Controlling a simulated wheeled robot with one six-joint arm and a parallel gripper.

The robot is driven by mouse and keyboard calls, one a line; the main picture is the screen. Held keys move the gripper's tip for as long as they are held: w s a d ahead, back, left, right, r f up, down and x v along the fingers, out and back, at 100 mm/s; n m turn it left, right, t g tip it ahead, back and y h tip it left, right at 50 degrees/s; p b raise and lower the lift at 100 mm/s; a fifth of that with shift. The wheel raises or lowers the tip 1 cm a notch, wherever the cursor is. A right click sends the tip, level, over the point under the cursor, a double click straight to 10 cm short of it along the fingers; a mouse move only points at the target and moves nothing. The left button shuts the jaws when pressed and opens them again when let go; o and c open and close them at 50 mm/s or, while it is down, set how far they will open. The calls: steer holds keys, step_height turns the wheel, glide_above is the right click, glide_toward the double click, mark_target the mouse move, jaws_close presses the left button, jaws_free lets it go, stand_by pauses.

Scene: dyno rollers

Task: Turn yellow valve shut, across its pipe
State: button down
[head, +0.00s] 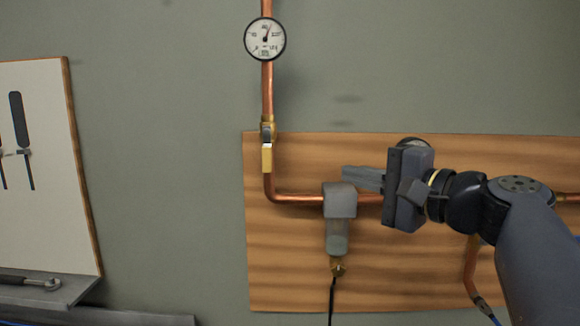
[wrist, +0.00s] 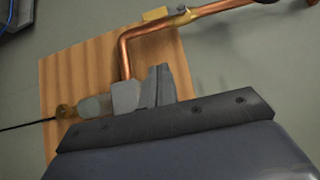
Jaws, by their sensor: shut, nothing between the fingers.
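The yellow valve handle (head: 267,157) hangs straight down from the brass valve body (head: 267,130), in line with the vertical copper pipe (head: 267,90). In the wrist view the yellow handle (wrist: 155,13) shows at the top edge, beside the pipe (wrist: 140,33). My gripper (head: 347,173) is to the right of the handle and a little lower, apart from it, in front of the wooden board. Its fingers (wrist: 158,85) are shut together and empty. They point left, close to the grey filter housing in the picture; whether they touch it I cannot tell.
The grey filter housing (head: 340,200) with its clear bowl sits on the horizontal pipe below right of the valve. A round gauge (head: 265,39) is above the valve. A tool panel (head: 50,160) and shelf (head: 50,289) stand at left. The wall between panel and pipe is clear.

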steer(key=shift+w+a, duration=0.1)
steer(key=p, duration=0.4)
glide_toward(267, 150)
steer(key=shift+w+a+f, duration=1.2)
steer(key=shift+w+a, duration=0.25)
steer(key=shift+w, duration=1.5)
steer(key=shift+a+f+b, duration=0.1)
steer(key=shift+f+b, duration=0.1)
steer(key=shift+b, duration=0.5)
